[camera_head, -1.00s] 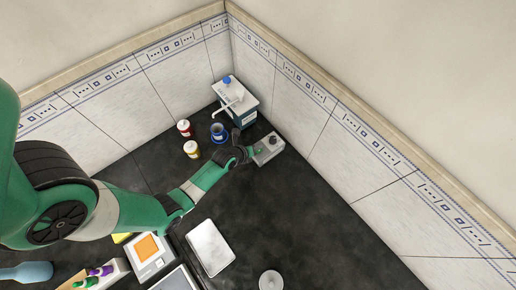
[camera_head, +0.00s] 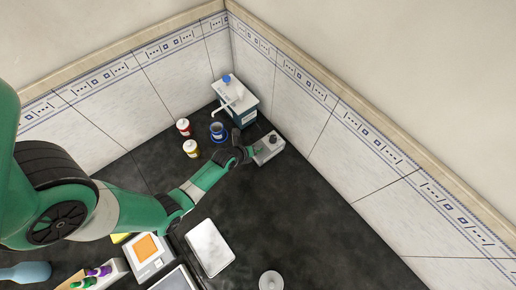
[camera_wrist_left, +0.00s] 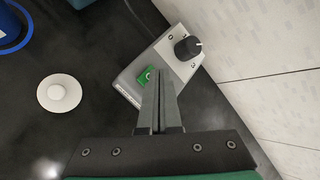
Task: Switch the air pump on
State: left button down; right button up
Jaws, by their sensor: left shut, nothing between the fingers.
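The air pump (camera_head: 268,149) is a small grey box in the far corner of the bench. It also shows in the wrist view (camera_wrist_left: 199,62), with a black knob (camera_wrist_left: 188,48) and a small green switch (camera_wrist_left: 147,75) with a white mark on its sloped top. My left gripper (camera_head: 252,154) is shut and empty at the pump's near left side. In the wrist view its closed fingertips (camera_wrist_left: 159,76) point at the pump, just beside the green switch and partly over it. I cannot tell whether they touch it, or which way the switch is set.
A white dispenser unit (camera_head: 238,98) stands behind the pump by the wall. Red (camera_head: 184,127) and yellow (camera_head: 191,149) capped bottles and a blue container (camera_head: 217,132) stand left of it. A white disc (camera_wrist_left: 59,93) lies left of the pump.

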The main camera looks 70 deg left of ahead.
pick_arm(q)
jog(key=shift+f, duration=0.1)
dwell(0.3)
jog(key=shift+r+p, duration=0.45)
jog(key=shift+r, duration=0.15)
notch_tip(320, 180, up, 6)
jog(key=p, duration=0.5)
dwell(0.4)
